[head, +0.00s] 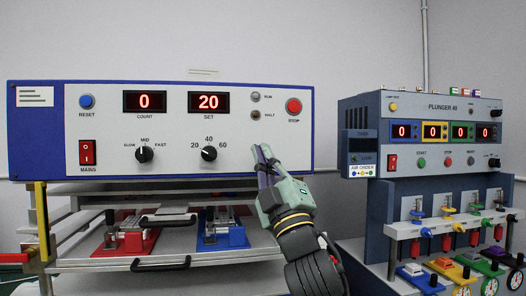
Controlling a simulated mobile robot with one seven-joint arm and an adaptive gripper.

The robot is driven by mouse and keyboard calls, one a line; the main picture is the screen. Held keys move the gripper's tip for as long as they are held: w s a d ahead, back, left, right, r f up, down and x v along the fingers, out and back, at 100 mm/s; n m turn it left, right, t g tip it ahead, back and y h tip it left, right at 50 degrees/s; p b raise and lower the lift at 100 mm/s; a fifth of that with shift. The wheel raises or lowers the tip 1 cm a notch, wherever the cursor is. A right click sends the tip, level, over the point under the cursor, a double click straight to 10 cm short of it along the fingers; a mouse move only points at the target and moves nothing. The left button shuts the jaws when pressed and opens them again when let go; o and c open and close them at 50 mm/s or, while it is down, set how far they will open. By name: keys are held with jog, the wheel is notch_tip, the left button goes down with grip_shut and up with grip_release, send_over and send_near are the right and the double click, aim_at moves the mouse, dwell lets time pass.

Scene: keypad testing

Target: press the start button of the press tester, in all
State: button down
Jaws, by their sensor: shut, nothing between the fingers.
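A wide white panel with a blue frame (225,130) fills the left; its label naming the machine is not legible. It has a blue RESET button (87,101), a red STOP button (293,106), a COUNT display (145,101) reading 0 and a SET display (209,102) reading 20. No start button shows on this panel; my gripper hides part of its lower right. My gripper (262,150) is shut and empty, its fingertips in front of that part; contact cannot be told. A green START button (421,162) shows on the PLUNGER unit (440,105) at right.
Below the panel, a red fixture (126,240) and a blue fixture (224,233) stand on shelves with black handles (160,264). The PLUNGER unit carries several coloured plungers and gauges. Red MAINS switch (87,153) and two black knobs (145,154) are on the left panel.

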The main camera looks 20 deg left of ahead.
jog(key=shift+w+a, duration=0.35)
jog(key=shift+w, duration=0.15)
dwell(1.2)
jog(key=shift+w+a, duration=0.2)
jog(key=shift+w, duration=0.15)
jog(key=shift+w+a, duration=0.25)
jog(key=shift+w, duration=0.05)
dwell(0.6)
dwell(0.3)
jog(key=shift+s+d, duration=0.45)
jog(key=shift+s, duration=0.2)
jog(key=shift+s+d, duration=0.1)
